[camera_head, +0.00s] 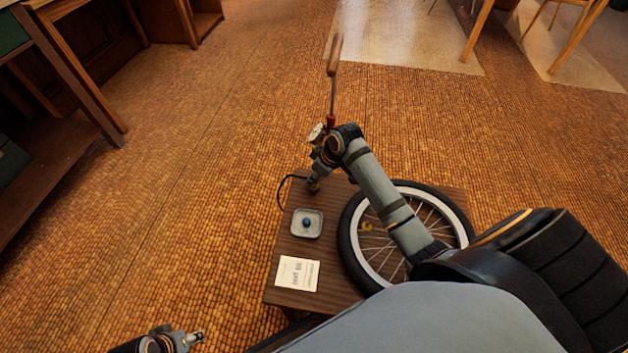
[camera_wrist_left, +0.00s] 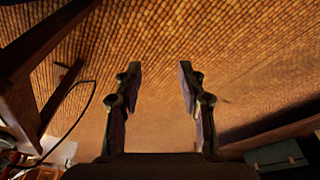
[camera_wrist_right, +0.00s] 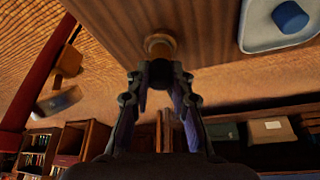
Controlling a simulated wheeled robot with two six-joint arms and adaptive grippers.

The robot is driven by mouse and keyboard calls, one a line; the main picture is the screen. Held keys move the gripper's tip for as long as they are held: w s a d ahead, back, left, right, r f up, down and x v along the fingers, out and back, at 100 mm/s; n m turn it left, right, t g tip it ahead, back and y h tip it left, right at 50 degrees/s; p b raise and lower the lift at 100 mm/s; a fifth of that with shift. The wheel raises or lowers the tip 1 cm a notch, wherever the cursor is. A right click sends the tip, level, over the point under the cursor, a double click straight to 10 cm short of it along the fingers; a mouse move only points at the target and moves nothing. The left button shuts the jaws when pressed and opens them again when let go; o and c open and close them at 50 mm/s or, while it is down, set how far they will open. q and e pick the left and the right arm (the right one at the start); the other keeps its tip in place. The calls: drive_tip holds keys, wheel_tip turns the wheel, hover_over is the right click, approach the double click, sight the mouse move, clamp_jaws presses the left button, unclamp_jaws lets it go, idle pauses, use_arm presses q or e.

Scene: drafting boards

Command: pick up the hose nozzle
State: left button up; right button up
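The hose nozzle (camera_wrist_right: 160,45) shows in the right wrist view as a brass, round-ended piece with a dark body, against the brown wooden tabletop. My right gripper (camera_wrist_right: 159,76) has its fingertips on both sides of the dark body and appears closed on it. In the head view, my right gripper (camera_head: 314,178) is over the far left part of the small table, and the nozzle is mostly hidden by the wrist. My left gripper (camera_wrist_left: 160,85) is open and empty, over the floor, and shows at the bottom of the head view (camera_head: 196,338).
The small wooden table (camera_head: 270,283) holds a spoked wheel (camera_head: 349,250), a grey dish (camera_head: 296,230) with a blue piece, and a printed card (camera_head: 297,273). A pump with a wooden handle (camera_head: 334,55) stands beyond it. The floor at left is clear.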

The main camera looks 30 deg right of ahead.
clamp_jaws()
drive_tip(key=shift+r, duration=0.3)
wheel_tip(320, 180, up, 2)
drive_tip(key=shift+r+p, duration=0.2)
drive_tip(key=shift+p, duration=0.65)
drive_tip(key=shift+s+d+r+p, duration=0.15)
drive_tip(key=shift+d+r+p, duration=0.35)
drive_tip(key=shift+r, duration=0.3)
use_arm(q)
drive_tip(key=s+a+f+p, duration=0.2)
drive_tip(key=f, duration=0.6)
drive_tip(key=s+a+f+y+p, duration=0.1)
drive_tip(key=s+a+f+p, duration=0.1)
drive_tip(key=f, duration=0.5)
drive_tip(key=shift+a+f+g+p, duration=0.4)
drive_tip(key=shift+a+p, duration=0.25)
drive_tip(key=shift+a, duration=0.05)
use_arm(e)
drive_tip(key=s+d+r, duration=0.5)
drive_tip(key=d+r, duration=0.3)
drive_tip(key=d, duration=0.4)
drive_tip(key=shift+r, duration=0.2)
